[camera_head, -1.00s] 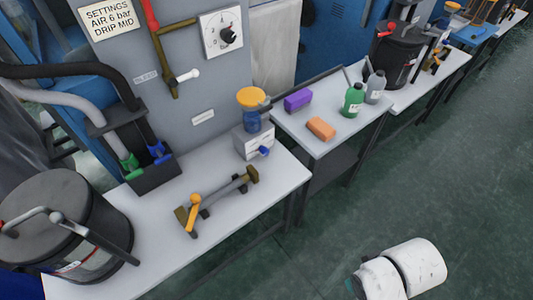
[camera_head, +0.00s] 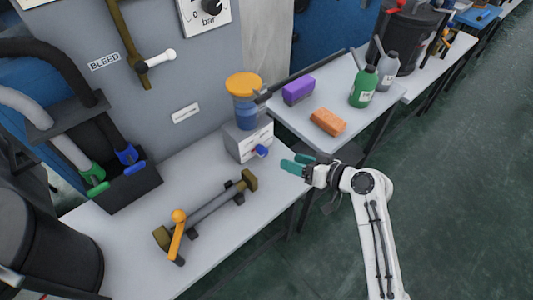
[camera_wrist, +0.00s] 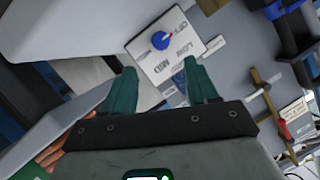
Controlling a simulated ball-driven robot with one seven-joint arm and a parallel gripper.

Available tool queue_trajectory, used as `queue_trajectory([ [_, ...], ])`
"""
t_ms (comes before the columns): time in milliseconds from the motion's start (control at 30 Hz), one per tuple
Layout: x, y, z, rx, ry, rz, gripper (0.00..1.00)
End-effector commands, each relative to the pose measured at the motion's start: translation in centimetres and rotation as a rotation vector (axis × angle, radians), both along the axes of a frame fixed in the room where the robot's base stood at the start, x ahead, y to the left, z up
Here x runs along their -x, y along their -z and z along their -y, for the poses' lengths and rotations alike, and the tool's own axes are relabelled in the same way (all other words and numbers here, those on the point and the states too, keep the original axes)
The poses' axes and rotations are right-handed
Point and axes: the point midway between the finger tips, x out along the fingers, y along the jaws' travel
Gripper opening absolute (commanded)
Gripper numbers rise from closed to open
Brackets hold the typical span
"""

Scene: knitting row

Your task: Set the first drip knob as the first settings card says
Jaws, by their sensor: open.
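The drip knob (camera_head: 262,151) is blue and sits on the front of a white box (camera_head: 240,142) under a yellow-capped blue cup (camera_head: 244,88). In the wrist view the knob (camera_wrist: 160,40) sits on a white dial plate (camera_wrist: 172,58) lettered OFF, LOW and MID; its small red mark appears turned toward OFF. My gripper (camera_head: 296,163) has green fingers, open and empty, to the right of the knob and apart from it. In the wrist view my gripper (camera_wrist: 160,78) frames the plate's lower part. The settings card is out of the head view now.
A brass-ended bar with an orange lever (camera_head: 178,232) lies on the near table. Green and blue hose couplings stand in a black holder (camera_head: 130,186) at left. A purple block (camera_head: 298,90), an orange block (camera_head: 328,122) and bottles (camera_head: 363,87) stand on the adjoining table.

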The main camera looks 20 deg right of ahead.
Motion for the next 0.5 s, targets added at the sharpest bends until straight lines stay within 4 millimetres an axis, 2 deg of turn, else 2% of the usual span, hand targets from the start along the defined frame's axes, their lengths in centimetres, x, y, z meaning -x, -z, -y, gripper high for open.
queue_trajectory([
  [500,-6.7,2.8,-4.2,0.001,-0.004,-0.004,0.58],
])
